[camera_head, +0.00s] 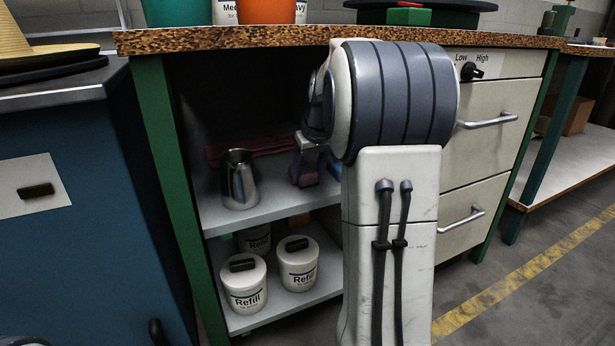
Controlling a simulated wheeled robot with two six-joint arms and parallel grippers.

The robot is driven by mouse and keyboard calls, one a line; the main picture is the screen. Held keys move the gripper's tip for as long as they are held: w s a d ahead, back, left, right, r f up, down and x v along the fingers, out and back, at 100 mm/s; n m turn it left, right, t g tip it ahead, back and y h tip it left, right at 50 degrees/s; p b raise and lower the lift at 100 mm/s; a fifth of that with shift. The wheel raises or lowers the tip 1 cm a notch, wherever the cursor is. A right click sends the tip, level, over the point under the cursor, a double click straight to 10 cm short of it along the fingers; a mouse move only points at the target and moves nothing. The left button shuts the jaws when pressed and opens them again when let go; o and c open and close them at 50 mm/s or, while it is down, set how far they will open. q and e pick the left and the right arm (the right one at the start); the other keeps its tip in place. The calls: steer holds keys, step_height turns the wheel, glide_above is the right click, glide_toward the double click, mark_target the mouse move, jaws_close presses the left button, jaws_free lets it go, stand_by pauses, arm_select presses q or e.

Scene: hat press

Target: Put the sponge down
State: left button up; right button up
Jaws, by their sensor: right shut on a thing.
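My right arm reaches into the open cabinet, and its gripper (306,178) is over the upper shelf (285,201), right of the metal pitcher. The gripper is shut on a small dark thing, taken to be the sponge, which is hard to make out between the fingers. I cannot tell whether it touches the shelf. The arm hides the right part of the cabinet. My left gripper is not in view.
A metal pitcher (239,180) stands on the upper shelf, with a dark red cloth-like thing (262,146) behind it. A blue thing (335,170) shows partly beside my arm. White Refill tubs (244,285) stand on the lower shelf. The green cabinet post (172,190) bounds the left.

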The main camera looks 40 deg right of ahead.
steer(key=shift+f, duration=0.2)
steer(key=o, duration=1.2)
